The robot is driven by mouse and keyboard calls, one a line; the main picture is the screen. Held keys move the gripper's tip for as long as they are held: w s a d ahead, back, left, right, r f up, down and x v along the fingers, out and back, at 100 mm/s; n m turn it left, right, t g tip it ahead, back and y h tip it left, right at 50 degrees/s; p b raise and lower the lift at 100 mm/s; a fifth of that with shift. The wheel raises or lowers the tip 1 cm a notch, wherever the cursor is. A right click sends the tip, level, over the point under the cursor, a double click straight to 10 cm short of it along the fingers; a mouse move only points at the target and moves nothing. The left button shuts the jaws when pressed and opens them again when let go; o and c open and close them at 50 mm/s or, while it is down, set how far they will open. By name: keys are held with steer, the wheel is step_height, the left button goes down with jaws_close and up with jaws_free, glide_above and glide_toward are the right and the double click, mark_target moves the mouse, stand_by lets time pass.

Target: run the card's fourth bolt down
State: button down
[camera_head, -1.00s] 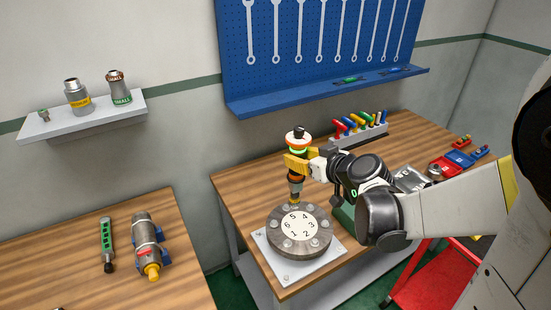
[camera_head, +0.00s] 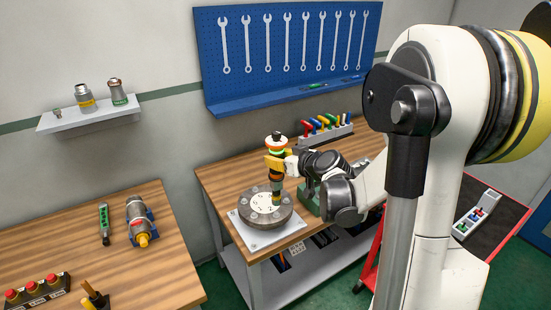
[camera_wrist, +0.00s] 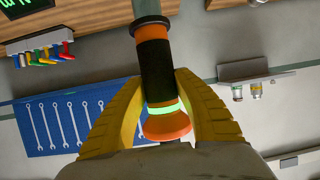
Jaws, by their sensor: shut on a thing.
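My gripper (camera_head: 276,161) has yellow fingers shut around an upright powered driver (camera_head: 276,180) with an orange and black body. In the wrist view the driver (camera_wrist: 157,70) sits between both fingers (camera_wrist: 160,105), and its ring glows green. The driver's lower end is over the right part of a round grey flange (camera_head: 243,212). I cannot tell whether it touches a bolt there. A white numbered card (camera_head: 262,206) lies in the flange's middle, partly hidden by the driver. Bolt heads show around the rim; the digits are too small to read surely.
The flange rests on a pale plate (camera_head: 262,239) at the wooden bench's front. A rack of coloured-handled tools (camera_head: 325,133) stands behind. Wrenches hang on a blue board (camera_head: 290,50). Left, another bench (camera_head: 100,265) holds a cylinder (camera_head: 138,218) and a button box (camera_head: 38,291).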

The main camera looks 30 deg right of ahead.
mark_target(280, 174)
steer(key=shift+f+b, duration=1.7)
steer(key=shift+b, duration=0.25)
steer(key=shift+s+f, duration=0.1)
steer(key=shift+f, duration=0.1)
steer(key=shift+f+b, duration=0.2)
steer(key=shift+b, duration=0.25)
steer(key=shift+f+b, duration=1)
steer(key=shift+f, duration=0.1)
steer(key=shift+s+a+f, duration=0.1)
stand_by(1.2)
steer(key=shift+r, duration=0.25)
stand_by(0.8)
